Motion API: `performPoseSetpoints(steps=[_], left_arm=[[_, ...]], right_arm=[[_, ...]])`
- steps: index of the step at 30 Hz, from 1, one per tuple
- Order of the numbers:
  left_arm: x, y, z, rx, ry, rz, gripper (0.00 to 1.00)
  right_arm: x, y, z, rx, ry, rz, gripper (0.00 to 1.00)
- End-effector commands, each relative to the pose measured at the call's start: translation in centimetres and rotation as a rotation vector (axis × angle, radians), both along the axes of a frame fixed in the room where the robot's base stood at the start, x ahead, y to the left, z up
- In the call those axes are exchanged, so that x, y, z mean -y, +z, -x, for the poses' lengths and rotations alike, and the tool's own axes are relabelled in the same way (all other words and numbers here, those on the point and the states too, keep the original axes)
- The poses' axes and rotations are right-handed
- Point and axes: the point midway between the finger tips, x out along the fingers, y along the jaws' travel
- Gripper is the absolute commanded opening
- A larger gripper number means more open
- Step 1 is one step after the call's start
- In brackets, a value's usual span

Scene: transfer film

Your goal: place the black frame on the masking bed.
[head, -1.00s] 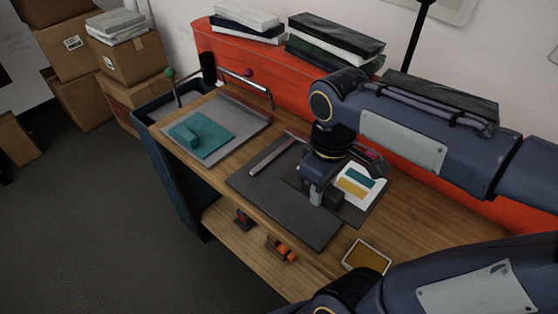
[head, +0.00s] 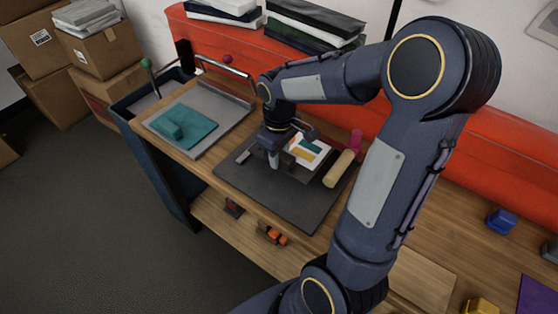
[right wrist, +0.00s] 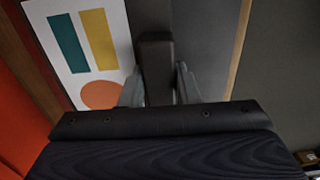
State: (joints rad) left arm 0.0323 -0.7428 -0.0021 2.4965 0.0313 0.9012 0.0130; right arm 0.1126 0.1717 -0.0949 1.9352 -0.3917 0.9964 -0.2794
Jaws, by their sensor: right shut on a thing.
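My right gripper (head: 274,160) is shut on the dark grip of the black frame (right wrist: 157,70), which shows between the fingers in the right wrist view. In the head view the frame is low over the dark grey masking bed (head: 290,205), toward its far side; whether it touches the bed I cannot tell. A white print (head: 308,151) with teal, yellow and orange shapes lies beside the gripper, and it also shows in the right wrist view (right wrist: 75,15). The gripper and arm hide part of the frame. My left gripper is out of view.
A cream roller (head: 340,170) with a pink end lies right of the print. A grey board (head: 235,108) with a teal sheet (head: 187,129) is at the left of the wooden bench. Orange items (head: 272,234) sit on the shelf below. Blue and yellow objects lie at right.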

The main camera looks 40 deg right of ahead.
Motion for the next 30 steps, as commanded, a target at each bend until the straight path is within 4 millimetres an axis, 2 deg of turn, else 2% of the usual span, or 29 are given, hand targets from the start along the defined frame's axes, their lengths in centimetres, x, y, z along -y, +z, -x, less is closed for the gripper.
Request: performPoseSetpoints(steps=[3,7,20,21,25,30], left_arm=[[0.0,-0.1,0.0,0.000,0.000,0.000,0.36],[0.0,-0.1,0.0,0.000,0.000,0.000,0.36],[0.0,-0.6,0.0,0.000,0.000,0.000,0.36],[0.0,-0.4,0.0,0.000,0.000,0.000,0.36],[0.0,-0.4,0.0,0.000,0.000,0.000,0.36],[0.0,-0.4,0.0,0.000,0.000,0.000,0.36]], right_arm=[[0.1,-1.8,-0.2,-0.006,0.000,0.001,0.04],[0.1,-3.2,-0.3,-0.003,0.000,0.001,0.04],[0.1,-3.9,-0.3,-0.001,0.000,0.000,0.04],[0.1,-3.7,-0.3,-0.001,0.000,0.000,0.34],[0.1,-3.7,-0.3,-0.001,0.000,0.000,0.51],[0.1,-3.7,-0.3,-0.001,0.000,0.000,0.51]])
